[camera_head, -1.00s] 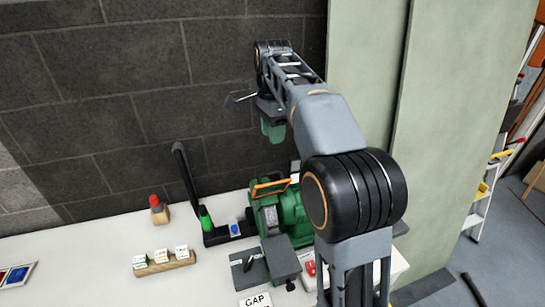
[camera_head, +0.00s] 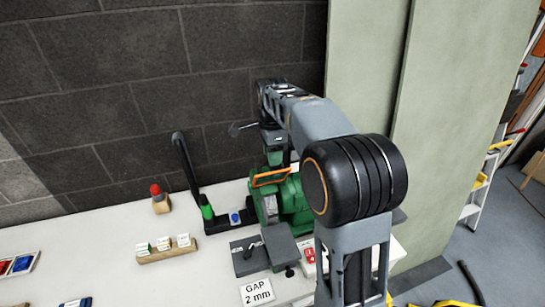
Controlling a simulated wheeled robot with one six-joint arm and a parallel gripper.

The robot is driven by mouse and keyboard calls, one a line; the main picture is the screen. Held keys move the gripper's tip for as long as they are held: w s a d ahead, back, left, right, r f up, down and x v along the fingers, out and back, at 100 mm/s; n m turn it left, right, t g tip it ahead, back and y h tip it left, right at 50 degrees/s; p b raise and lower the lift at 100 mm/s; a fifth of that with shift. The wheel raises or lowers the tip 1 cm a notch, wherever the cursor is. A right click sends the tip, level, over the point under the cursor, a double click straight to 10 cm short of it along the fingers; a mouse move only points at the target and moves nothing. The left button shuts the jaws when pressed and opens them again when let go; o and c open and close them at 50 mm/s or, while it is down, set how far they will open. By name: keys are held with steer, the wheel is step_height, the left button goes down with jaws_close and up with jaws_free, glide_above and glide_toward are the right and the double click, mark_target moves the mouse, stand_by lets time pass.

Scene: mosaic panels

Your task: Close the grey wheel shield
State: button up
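A green bench grinder (camera_head: 292,202) stands on the white bench, partly hidden behind my arm. A grey panel (camera_head: 269,206) shows on its left side; I cannot tell for sure that it is the wheel shield, or how far it is open. An orange-framed guard (camera_head: 271,177) sits tilted above that panel. My gripper (camera_head: 274,155) hangs just above and behind the orange frame, pointing down. Its fingertips are hidden or too small to make out, so its opening and any contact with the grinder do not show.
A dark grey block (camera_head: 249,257) lies in front, beside a "GAP 2 mm" card (camera_head: 257,291). A wooden rack (camera_head: 166,250) and red-topped block (camera_head: 159,198) stand left. A brick wall rises behind.

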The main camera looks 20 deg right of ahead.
steer(key=shift+f, duration=0.6)
jaws_close()
